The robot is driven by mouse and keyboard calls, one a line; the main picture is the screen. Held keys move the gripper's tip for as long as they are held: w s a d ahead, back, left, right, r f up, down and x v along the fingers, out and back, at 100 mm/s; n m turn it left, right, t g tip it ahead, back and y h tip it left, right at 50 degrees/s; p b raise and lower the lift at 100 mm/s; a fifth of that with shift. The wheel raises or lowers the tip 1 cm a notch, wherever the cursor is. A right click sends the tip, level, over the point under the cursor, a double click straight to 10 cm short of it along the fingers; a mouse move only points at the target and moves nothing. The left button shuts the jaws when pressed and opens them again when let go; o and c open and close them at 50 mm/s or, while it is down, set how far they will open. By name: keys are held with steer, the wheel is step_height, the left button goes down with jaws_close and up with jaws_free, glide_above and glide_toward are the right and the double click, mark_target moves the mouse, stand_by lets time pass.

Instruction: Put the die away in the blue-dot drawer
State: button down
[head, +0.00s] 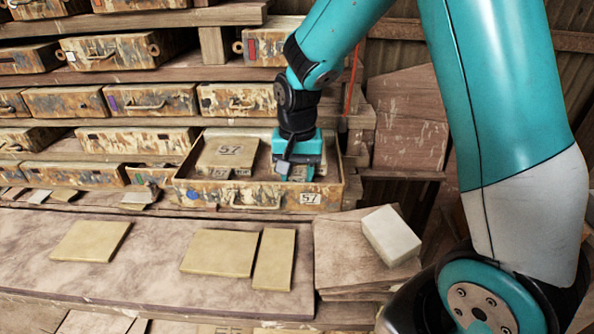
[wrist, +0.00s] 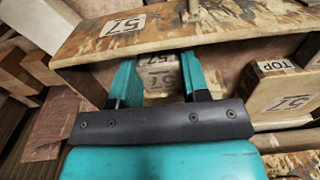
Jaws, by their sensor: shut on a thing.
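The blue-dot drawer (head: 262,202) is pulled out, with a blue dot at the left of its front and a white 57 label at the right. My gripper (head: 299,172) points down inside its right part. In the wrist view, the fingers (wrist: 155,82) are shut on a pale die (wrist: 160,72) marked 57, close to the drawer's front wall (wrist: 190,28). The die's lower side is hidden, so I cannot tell whether it touches the drawer floor.
Another block (head: 226,153) marked 57 lies in the drawer's left part, apart from my gripper; it also shows in the wrist view (wrist: 283,92). Shut drawers fill the rack behind. Tan tiles (head: 220,253) lie on the bench, and a pale block (head: 391,236) sits at its right.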

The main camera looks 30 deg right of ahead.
steer(key=shift+f, duration=0.35)
steer(key=c, duration=0.5)
jaws_free()
step_height(320, 180, up, 18)
steer(key=b, duration=0.4)
steer(key=shift+f, duration=0.25)
